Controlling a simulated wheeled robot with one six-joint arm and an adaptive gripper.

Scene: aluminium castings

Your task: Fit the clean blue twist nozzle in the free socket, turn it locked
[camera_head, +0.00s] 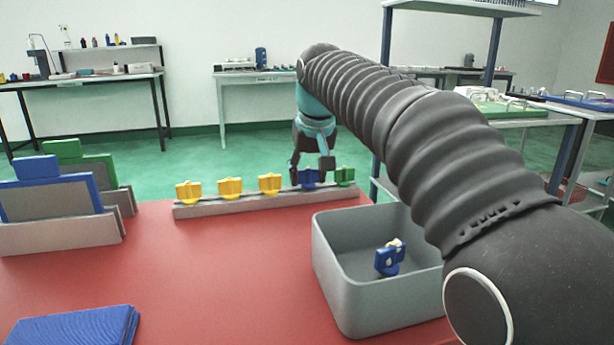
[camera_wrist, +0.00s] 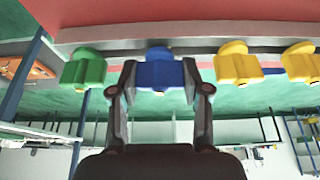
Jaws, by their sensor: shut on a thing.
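A blue twist nozzle (camera_head: 309,179) stands at the rail (camera_head: 222,209), between a yellow nozzle (camera_head: 269,183) on its left and a green nozzle (camera_head: 344,176) on its right. My gripper (camera_head: 312,168) reaches down over it from behind and is shut on it. In the wrist view, the fingers of my gripper (camera_wrist: 160,84) lie on both sides of the blue nozzle (camera_wrist: 160,72). I cannot tell whether it is fully seated or turned, as its base is hidden. Another blue nozzle (camera_head: 386,262) with white marks lies in the grey bin.
The grey bin (camera_head: 335,295) stands at the front right of the red table (camera_head: 200,270), under my arm. More yellow nozzles (camera_head: 230,187) line the rail's left part. Framed panels (camera_head: 48,201) stand at the left. A blue cloth (camera_head: 75,326) lies front left. The middle table is clear.

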